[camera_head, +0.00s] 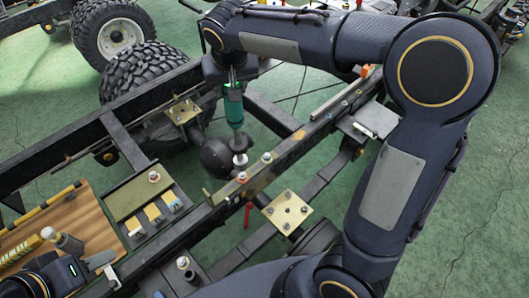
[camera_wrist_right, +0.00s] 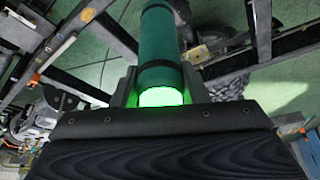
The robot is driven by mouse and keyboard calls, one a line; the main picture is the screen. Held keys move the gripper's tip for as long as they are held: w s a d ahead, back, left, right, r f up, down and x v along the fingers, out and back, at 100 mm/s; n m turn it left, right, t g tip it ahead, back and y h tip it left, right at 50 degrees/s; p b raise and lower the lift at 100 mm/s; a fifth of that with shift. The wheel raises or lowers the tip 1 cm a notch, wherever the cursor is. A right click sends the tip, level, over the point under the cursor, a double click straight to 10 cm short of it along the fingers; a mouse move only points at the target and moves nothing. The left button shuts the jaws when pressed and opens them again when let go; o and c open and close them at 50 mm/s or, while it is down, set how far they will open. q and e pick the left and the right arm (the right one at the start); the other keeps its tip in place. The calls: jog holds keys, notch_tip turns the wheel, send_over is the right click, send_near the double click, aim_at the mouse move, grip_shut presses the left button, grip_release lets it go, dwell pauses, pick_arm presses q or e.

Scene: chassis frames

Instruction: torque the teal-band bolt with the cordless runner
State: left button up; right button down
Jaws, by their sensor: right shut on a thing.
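My right gripper (camera_wrist_right: 160,98) is shut on the cordless runner, whose teal body (camera_head: 234,105) hangs upright below my right wrist. In the right wrist view the runner's barrel (camera_wrist_right: 158,45) points away from the jaws, with a green glow at its base. Its pale lower end (camera_head: 240,159) is just above the frame rail. One bolt (camera_head: 242,178) stands on the rail close below it, and another bolt (camera_head: 267,157) stands to the right. I cannot make out a teal band on either. My left gripper (camera_head: 104,266) is low at the left, apart from the runner; its jaw gap is unclear.
The dark chassis rail (camera_head: 325,129) runs diagonally across the view. An olive tray (camera_head: 126,200) holding a bolt (camera_head: 154,177) lies left of the runner. A brass plate (camera_head: 270,208) with several bolts is at right. Large tyres (camera_head: 145,72) stand behind. A wooden board (camera_head: 85,222) is at left.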

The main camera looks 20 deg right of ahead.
jog(key=shift+d+r, duration=0.1)
jog(key=shift+r, duration=0.05)
jog(key=w+d+r+m+h+p, duration=0.1)
jog(key=w+d+m+p, duration=0.15)
jog(key=d, duration=0.35)
jog(key=w+d+r+m+h+p, duration=0.1)
jog(key=w+d+r+m+p, duration=0.15)
jog(key=d+m, duration=0.2)
notch_tip(320, 180, down, 8)
jog(key=n+b, duration=0.1)
jog(key=b, duration=0.4)
jog(key=shift+s+d+f+g, duration=0.15)
jog(key=shift+s+d+g, duration=0.1)
jog(key=shift+s+g, duration=0.15)
jog(key=shift+f+b, duration=1.6)
jog(key=shift+f, duration=0.1)
dwell(2.7)
jog(key=shift+s+f, duration=0.1)
dwell(1.0)
